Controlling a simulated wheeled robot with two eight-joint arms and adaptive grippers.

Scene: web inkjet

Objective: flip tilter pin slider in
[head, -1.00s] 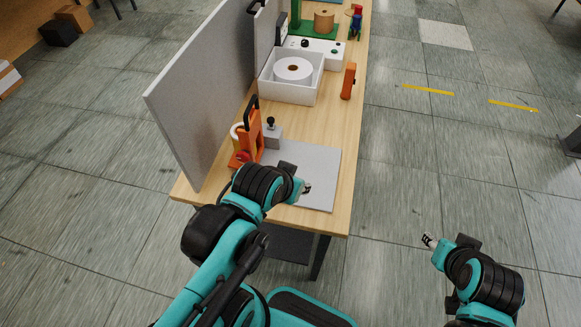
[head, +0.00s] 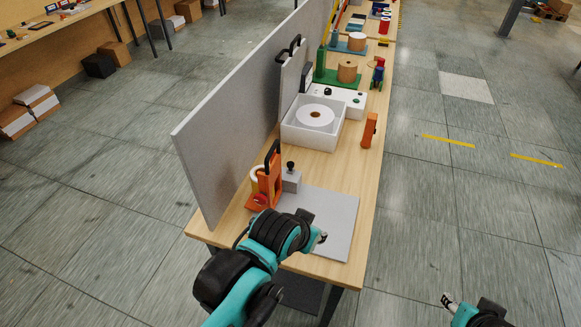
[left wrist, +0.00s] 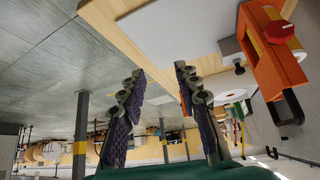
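An orange device (head: 270,181) with a black handle and red knob stands upright near the table's front left. A grey block (head: 291,182) with a black knobbed pin on top stands just right of it. Which part is the tilter's slider I cannot tell. In the left wrist view the orange device (left wrist: 275,62) is at upper right. The grey block (left wrist: 229,46) is beside it, partly cut by its outline. My left gripper (head: 322,238) is over the grey mat, apart from both; its fingers (left wrist: 158,95) are open and empty. My right gripper (head: 447,299) is off the table; its fingers are too small to judge.
The grey mat (head: 335,208) is bare. A grey panel (head: 232,130) borders the table's left.

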